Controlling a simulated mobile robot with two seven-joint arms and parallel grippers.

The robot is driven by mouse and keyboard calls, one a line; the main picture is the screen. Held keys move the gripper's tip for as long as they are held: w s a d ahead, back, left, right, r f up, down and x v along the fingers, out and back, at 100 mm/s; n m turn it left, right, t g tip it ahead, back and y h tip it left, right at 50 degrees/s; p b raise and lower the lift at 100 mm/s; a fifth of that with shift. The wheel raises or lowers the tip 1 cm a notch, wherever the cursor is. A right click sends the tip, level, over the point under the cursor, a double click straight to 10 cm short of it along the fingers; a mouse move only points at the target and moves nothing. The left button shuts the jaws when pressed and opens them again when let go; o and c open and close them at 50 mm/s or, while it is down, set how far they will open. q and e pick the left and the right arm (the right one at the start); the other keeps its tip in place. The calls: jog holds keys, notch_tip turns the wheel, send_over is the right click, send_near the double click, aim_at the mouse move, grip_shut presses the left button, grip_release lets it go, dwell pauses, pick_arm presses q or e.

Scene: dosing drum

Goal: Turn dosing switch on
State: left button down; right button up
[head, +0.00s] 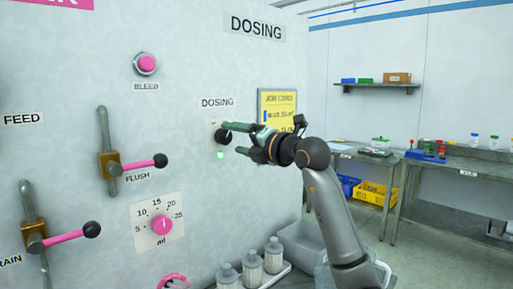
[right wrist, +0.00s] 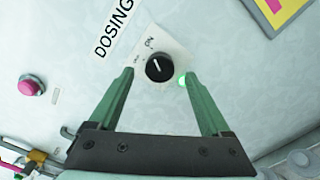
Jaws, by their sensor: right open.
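The dosing switch is a round black knob (head: 224,136) on a white plate under the DOSING label (head: 217,103). It also shows in the right wrist view (right wrist: 158,69), with a small white pointer line running roughly up towards the ON lettering. A green lamp (head: 220,155) beside it is lit; in the right wrist view the lamp (right wrist: 182,80) is close by the right-hand fingertip. My right gripper (head: 234,140) is open, with green fingers (right wrist: 158,74) on either side of the knob in the picture. I cannot tell whether they touch it. My left gripper is out of view.
The panel also carries a pink BLEED button (head: 146,63), a FLUSH lever with a pink handle (head: 140,164), a pink ml dial (head: 161,224) and a yellow job card (head: 277,108). White-grey bottles (head: 251,269) stand below. Benches (head: 465,165) are at the right.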

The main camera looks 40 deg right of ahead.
pick_arm(q)
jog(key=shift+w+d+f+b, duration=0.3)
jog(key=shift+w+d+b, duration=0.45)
jog(key=shift+b, duration=0.15)
pick_arm(e)
jog(key=s, duration=0.8)
jog(key=shift+s+d, duration=0.35)
jog(key=shift+s, duration=0.05)
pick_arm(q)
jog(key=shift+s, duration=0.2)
